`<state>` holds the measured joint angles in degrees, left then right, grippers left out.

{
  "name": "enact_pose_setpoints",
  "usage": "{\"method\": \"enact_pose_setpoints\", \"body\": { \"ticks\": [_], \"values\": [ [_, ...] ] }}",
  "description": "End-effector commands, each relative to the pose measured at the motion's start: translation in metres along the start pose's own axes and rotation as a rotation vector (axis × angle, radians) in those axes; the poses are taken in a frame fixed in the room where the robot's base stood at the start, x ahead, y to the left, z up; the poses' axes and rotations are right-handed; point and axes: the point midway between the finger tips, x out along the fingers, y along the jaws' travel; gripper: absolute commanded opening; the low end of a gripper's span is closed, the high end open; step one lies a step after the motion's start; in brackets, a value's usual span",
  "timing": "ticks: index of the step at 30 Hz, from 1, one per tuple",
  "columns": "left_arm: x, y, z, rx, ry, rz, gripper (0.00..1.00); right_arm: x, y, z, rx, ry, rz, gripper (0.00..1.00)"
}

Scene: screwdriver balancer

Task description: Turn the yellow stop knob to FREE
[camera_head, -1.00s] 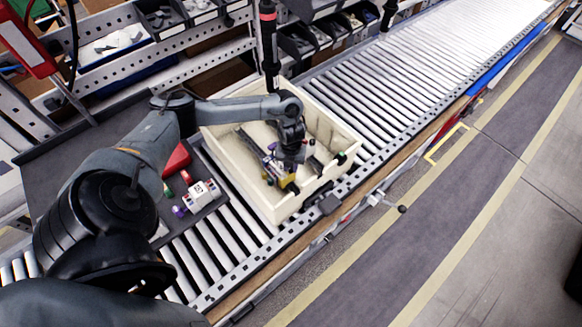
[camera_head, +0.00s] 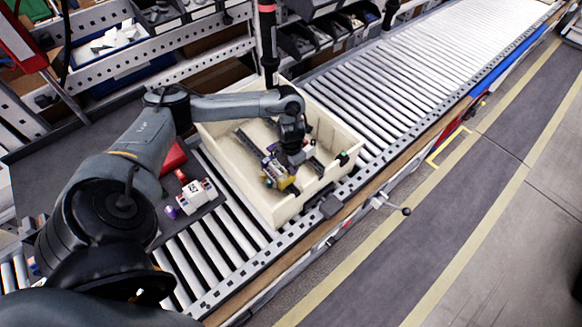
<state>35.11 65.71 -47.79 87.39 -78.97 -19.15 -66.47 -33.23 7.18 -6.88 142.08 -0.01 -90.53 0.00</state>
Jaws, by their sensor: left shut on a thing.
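My left gripper (camera_head: 284,172) reaches down into the cream crate (camera_head: 257,198) on the roller conveyor. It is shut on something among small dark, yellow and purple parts. The wrist hides much of the grip, so I cannot tell which part it holds. A small yellow piece (camera_head: 284,183) shows at the fingers; it is too small to tell whether it is a knob. A black and red hanging tool (camera_head: 268,42) stands upright behind the crate. I cannot make out a stop knob or a FREE mark. My right gripper is not in view.
A white block with printed marks (camera_head: 196,195) and a red box (camera_head: 174,157) are on the dark table left of the crate. A black lever knob (camera_head: 406,211) juts out from the conveyor's near side. Rollers to the upper right are clear.

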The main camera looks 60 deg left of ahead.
Motion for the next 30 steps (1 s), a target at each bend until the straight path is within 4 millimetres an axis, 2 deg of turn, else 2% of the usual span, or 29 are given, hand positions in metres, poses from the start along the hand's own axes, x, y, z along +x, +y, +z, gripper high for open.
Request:
{"method": "enact_pose_setpoints", "body": {
  "ticks": [15,16,21,30],
  "values": [
    [-0.0005,-0.0001,0.0,0.022,0.0,0.0,0.0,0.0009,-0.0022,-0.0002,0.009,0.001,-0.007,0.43],
    [-0.0005,-0.0001,0.0,0.022,0.0,0.0,0.23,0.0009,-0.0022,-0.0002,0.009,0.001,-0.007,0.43],
    [-0.0004,0.0,0.0001,0.021,0.0,0.0,0.48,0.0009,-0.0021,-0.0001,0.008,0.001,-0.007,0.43],
    [-0.0012,0.0001,0.0002,0.021,-0.001,0.0,0.48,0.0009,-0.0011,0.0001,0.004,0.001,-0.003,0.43]
  ]
}}
